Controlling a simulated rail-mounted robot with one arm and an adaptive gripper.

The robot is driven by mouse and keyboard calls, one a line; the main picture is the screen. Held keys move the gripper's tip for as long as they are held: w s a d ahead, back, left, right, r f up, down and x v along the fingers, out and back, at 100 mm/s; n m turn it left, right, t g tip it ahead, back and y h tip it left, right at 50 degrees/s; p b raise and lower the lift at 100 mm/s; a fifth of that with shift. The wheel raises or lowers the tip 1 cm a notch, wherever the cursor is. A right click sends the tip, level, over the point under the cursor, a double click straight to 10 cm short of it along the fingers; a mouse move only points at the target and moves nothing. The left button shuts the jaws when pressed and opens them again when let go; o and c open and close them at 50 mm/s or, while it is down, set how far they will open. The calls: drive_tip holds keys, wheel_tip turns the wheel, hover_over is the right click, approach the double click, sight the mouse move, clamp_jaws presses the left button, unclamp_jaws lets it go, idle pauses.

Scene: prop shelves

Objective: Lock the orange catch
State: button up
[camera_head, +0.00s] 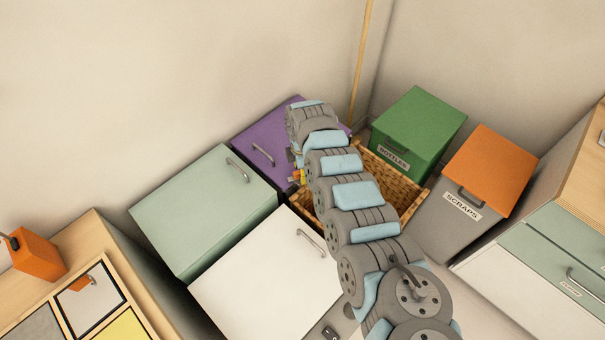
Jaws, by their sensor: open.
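I cannot make out a part that is clearly the orange catch. A small patch of orange, yellow and red (298,177) shows beside the purple cabinet (250,133), left of my arm; it is too small to tell what it is. A bin labelled SCRAPS with an orange lid (493,168) stands at the right; a dark handle or catch (470,197) sits at the lid's front edge. My arm reaches up from the bottom right over the wicker basket to the purple cabinet. My gripper's fingers are hidden behind the arm, and I cannot see any contact.
A pale green cabinet (200,205) and a white cabinet (262,285) stand left of my arm. A wicker basket (408,190) and a green-lidded BOTTLES bin (418,120) stand behind. An orange block (38,255) sits on the wooden unit at left. Drawers (545,275) border the right.

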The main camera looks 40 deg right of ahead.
drive_tip(key=shift+f, duration=0.25)
clamp_jaws()
drive_tip(key=shift+p, duration=0.4)
drive_tip(key=shift+a+r+m+p, duration=0.1)
drive_tip(key=shift+r+m+p, duration=0.1)
drive_tip(key=shift+m+p, duration=0.9)
drive_tip(key=m+p, duration=0.1)
drive_tip(key=m, duration=0.1)
drive_tip(key=shift+m+p, duration=0.3)
drive_tip(key=shift+p, duration=0.05)
drive_tip(key=m, duration=0.1)
drive_tip(key=m+p, duration=0.1)
drive_tip(key=m, duration=0.1)
drive_tip(key=shift+f+m, duration=0.2)
drive_tip(key=shift+m, duration=2)
